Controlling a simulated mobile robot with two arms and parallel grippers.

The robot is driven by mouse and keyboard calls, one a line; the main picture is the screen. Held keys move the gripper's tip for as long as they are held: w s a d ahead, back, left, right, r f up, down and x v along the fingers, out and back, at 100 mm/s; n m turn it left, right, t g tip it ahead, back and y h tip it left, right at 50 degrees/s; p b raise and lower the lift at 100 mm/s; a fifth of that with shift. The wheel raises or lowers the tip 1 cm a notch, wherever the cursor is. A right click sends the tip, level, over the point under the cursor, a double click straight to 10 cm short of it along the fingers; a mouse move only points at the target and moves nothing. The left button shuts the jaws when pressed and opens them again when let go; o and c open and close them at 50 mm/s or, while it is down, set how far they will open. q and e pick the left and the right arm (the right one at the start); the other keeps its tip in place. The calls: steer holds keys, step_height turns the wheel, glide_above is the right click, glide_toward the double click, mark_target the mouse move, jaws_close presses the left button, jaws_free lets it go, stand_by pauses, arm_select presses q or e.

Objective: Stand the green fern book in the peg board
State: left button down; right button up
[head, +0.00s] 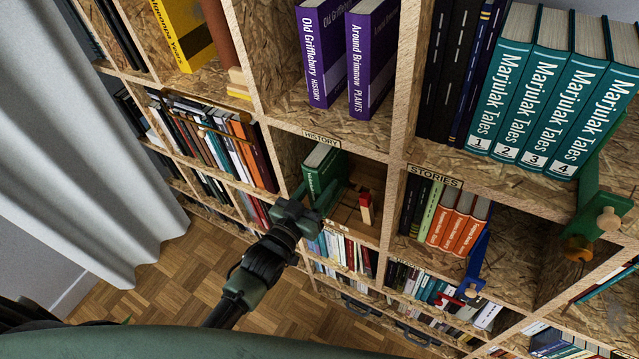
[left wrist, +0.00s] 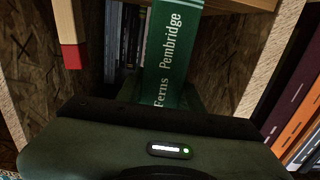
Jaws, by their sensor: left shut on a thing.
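The green fern book (head: 322,168) is in the compartment labelled HISTORY in the head view. Its spine reads "Ferns Pembridge" in the left wrist view (left wrist: 172,55). My left gripper (head: 312,200) is shut on the lower part of this book, from the front; its fingertips are mostly hidden. A wooden board (head: 346,214), seemingly the peg board, lies on the compartment floor beside the book. A red-tipped wooden peg (head: 366,207) stands right of the book; a red-tipped piece also shows in the left wrist view (left wrist: 72,50). Whether the book touches the board is hidden. My right gripper is not in view.
Purple books (head: 370,60) stand on the shelf above. The STORIES compartment at right holds orange books (head: 458,220) and a blue bookend (head: 477,262). A green bookend (head: 600,200) stands at far right. Wooden uprights and shelf edges close in the compartment.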

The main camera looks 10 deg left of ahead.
arm_select(q)
steer(key=shift+r, duration=0.2)
steer(key=c, duration=0.8)
jaws_free()
steer(key=shift+c, duration=0.2)
steer(key=shift+s+f, duration=0.15)
steer(key=shift+f, duration=0.15)
steer(key=v, duration=0.7)
steer(key=shift+s+a+r+b, duration=0.1)
steer(key=shift+s+r+b, duration=0.15)
steer(key=shift+b, duration=0.05)
